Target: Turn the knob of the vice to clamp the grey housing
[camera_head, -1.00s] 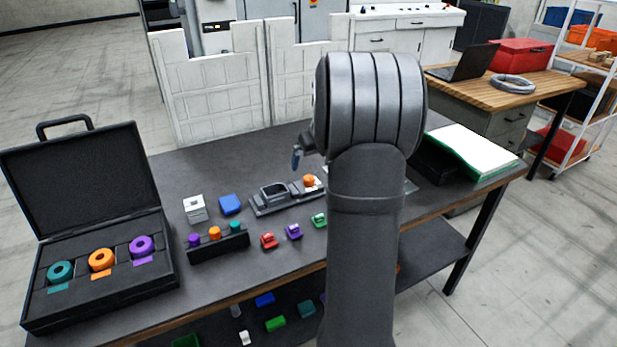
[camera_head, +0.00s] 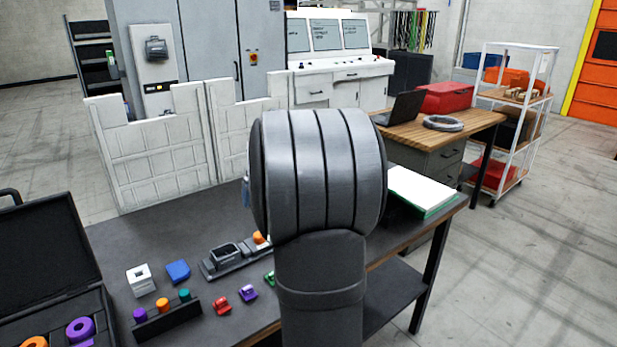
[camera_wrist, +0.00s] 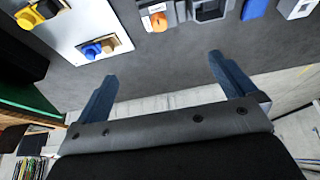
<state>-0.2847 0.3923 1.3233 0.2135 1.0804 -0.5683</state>
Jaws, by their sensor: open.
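The dark grey vice (camera_head: 212,271) sits on the dark workbench with the grey housing (camera_head: 226,255) in it. Its orange knob (camera_head: 259,238) is at the right end, partly hidden by my arm. In the wrist view the orange knob (camera_wrist: 157,22) and the housing (camera_wrist: 210,11) show at the top edge, cut off by the frame. My gripper (camera_wrist: 162,68) is open and empty, its two blue fingers apart over the bench edge side, clear of the knob. In the head view my arm hides nearly all of the gripper. Whether the jaws touch the housing cannot be told.
A blue block (camera_head: 178,271) and a white block (camera_head: 140,279) stand left of the vice. A rack with coloured pegs (camera_head: 166,319) and small red (camera_head: 221,306) and purple (camera_head: 248,293) pieces lie in front. A white plate (camera_wrist: 90,35) is beside the vice.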

